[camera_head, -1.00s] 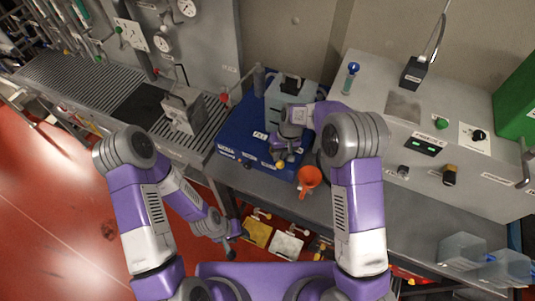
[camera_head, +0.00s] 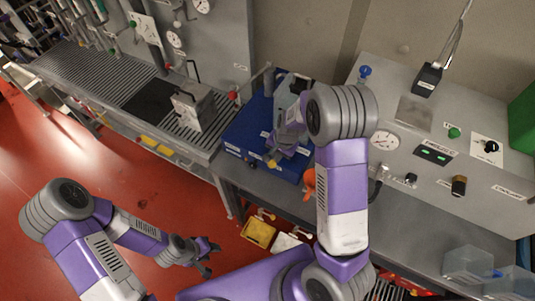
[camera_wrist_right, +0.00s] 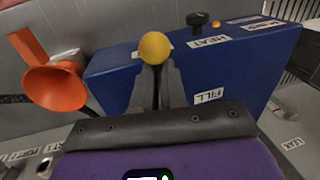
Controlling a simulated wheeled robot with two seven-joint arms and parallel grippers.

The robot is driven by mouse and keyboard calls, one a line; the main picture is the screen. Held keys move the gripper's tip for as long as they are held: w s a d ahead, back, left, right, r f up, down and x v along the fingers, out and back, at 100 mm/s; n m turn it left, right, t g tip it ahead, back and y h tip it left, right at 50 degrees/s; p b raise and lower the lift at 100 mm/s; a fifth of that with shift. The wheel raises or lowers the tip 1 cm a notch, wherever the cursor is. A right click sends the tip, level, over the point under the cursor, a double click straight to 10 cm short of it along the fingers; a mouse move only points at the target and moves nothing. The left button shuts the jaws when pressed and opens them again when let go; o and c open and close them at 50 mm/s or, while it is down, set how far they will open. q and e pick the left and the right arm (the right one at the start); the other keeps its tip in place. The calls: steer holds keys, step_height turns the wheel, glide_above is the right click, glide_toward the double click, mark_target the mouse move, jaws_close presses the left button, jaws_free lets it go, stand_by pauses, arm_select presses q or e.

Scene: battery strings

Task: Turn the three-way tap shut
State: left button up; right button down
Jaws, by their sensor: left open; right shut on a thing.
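A yellow ball-shaped knob (camera_wrist_right: 155,48) sits at the front of the blue unit (camera_wrist_right: 120,85), near labels reading FILL and HEAT. My right gripper (camera_wrist_right: 158,72) is shut on this knob, with its two dark fingers close together around it. In the head view my right gripper (camera_head: 280,153) is at the front of the blue unit (camera_head: 240,128), with the yellow knob (camera_head: 271,163) just below it. No label in view marks it as the three-way tap. My left gripper (camera_head: 204,257) is open and empty, low over the red floor, away from the bench.
An orange funnel (camera_wrist_right: 55,85) stands left of the fingers in the wrist view. A black knob (camera_wrist_right: 197,20) is on the unit's top. A grey console (camera_head: 400,112) with dials stands right, clear bins (camera_head: 470,264) at lower right. A ribbed drainer (camera_head: 85,75) lies left.

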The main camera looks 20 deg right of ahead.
steer(key=shift+s+a+f, duration=0.2)
steer(key=shift+s+a, duration=0.05)
steer(key=c, duration=1.2)
jaws_free()
steer(key=shift+o, duration=0.5)
steer(key=shift+r, duration=0.1)
steer(key=shift+w+d+r, duration=0.1)
steer(key=shift+w+r, duration=0.05)
steer(key=shift+r, duration=0.3)
step_height(320, 180, up, 7)
steer(key=s, duration=0.1)
steer(key=shift+s+d+f+p, duration=0.15)
steer(key=shift+d+f+p, duration=0.05)
steer(key=shift+d+p, duration=0.2)
